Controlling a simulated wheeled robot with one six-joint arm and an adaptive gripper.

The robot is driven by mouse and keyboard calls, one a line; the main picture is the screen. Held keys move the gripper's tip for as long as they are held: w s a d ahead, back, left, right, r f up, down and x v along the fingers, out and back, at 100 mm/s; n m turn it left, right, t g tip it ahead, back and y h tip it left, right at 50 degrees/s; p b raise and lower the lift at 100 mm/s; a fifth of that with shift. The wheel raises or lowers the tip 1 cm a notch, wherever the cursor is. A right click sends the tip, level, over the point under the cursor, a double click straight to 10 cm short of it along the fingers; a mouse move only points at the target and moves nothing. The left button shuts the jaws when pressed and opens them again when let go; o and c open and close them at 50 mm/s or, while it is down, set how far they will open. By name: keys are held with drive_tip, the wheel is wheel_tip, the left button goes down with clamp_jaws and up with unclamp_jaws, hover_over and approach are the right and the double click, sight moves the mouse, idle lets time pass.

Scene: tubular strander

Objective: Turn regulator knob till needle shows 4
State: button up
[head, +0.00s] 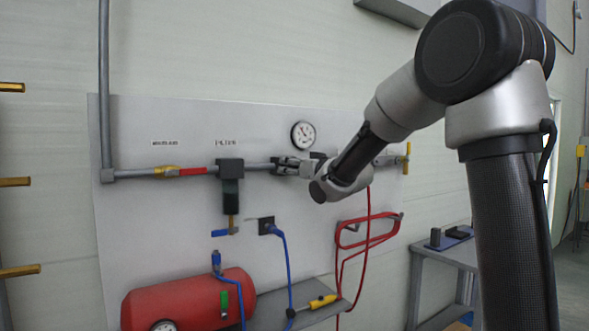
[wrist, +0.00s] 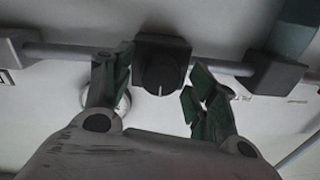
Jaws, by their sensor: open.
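The regulator knob (wrist: 160,74) is a dark round knob under a square dark block on the grey pipe in the wrist view. My gripper (wrist: 160,88) is open, with one finger on each side of the knob and a gap on both sides. In the head view my gripper (head: 285,167) is at the pipe, below the gauge, and the regulator is mostly hidden behind it and my wrist. The round white gauge (head: 303,135) sits above the pipe. Its needle is too small to read.
A filter (head: 230,185) hangs from the pipe to the left, with a red-and-yellow valve (head: 180,171) beyond it. A yellow-handled valve (head: 407,158) is at the right. Below are a red tank (head: 185,300), a blue hose (head: 288,265) and a coiled red hose (head: 365,232).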

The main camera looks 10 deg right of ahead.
drive_tip(key=v, duration=1.2)
idle(2.6)
drive_tip(key=w+a+n, duration=0.1)
drive_tip(key=w, duration=0.2)
drive_tip(key=w+a+n+h, duration=0.1)
drive_tip(key=w+a, duration=0.1)
drive_tip(key=w, duration=0.2)
drive_tip(key=w+a+n, duration=0.1)
drive_tip(key=w, duration=0.3)
drive_tip(key=shift+w+a+n+h, duration=0.2)
drive_tip(key=shift+n+h, duration=0.1)
drive_tip(key=shift+c, duration=0.5)
